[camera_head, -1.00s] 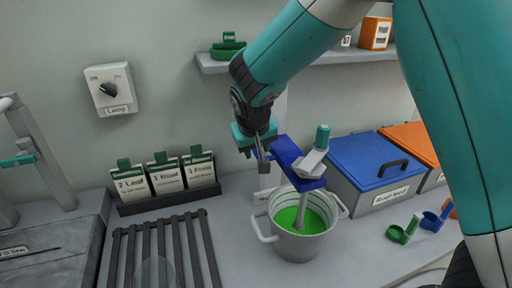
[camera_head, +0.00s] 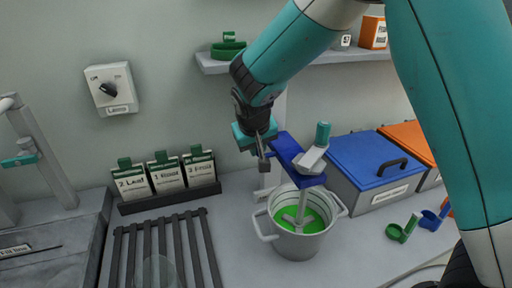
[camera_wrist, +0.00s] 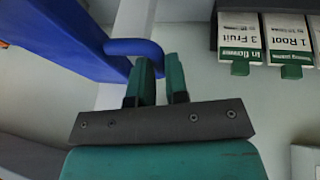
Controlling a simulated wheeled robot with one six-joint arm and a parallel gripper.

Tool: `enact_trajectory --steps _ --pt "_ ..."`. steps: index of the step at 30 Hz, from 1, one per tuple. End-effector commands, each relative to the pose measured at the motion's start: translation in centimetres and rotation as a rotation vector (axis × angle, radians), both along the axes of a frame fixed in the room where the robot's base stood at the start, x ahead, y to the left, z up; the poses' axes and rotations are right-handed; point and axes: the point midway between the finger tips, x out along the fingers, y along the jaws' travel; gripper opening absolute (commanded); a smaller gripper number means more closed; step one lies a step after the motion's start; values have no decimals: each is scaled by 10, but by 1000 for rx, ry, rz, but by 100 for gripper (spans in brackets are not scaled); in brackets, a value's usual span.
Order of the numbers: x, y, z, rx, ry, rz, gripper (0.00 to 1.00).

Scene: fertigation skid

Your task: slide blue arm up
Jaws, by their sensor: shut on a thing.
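The blue arm (camera_head: 289,151) reaches out over a grey bucket (camera_head: 297,245) of green liquid. It carries a grey mixer head with a teal knob (camera_head: 323,133) and a shaft (camera_head: 301,207) going down into the bucket. The paddle shows at the liquid's surface, inside the rim. My gripper (camera_head: 263,156) is at the left end of the blue arm. In the wrist view its green fingers (camera_wrist: 161,80) are shut on the arm's blue loop handle (camera_wrist: 136,46). The arm's blue side (camera_wrist: 65,40) fills the upper left there. The slide behind is mostly hidden.
A grey box with a blue lid (camera_head: 375,159) stands right of the bucket. A slatted rack (camera_head: 163,247) and a card holder (camera_head: 170,197) are to the left. A shelf (camera_head: 325,57) runs above. Small scoops (camera_head: 404,229) lie at right.

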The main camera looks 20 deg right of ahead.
Motion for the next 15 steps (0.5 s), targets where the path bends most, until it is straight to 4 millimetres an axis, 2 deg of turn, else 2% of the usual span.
enact_trajectory --steps 1,15 --pt "1 0 16 2 -5 0 0" --pt "2 1 132 2 -8 0 0"
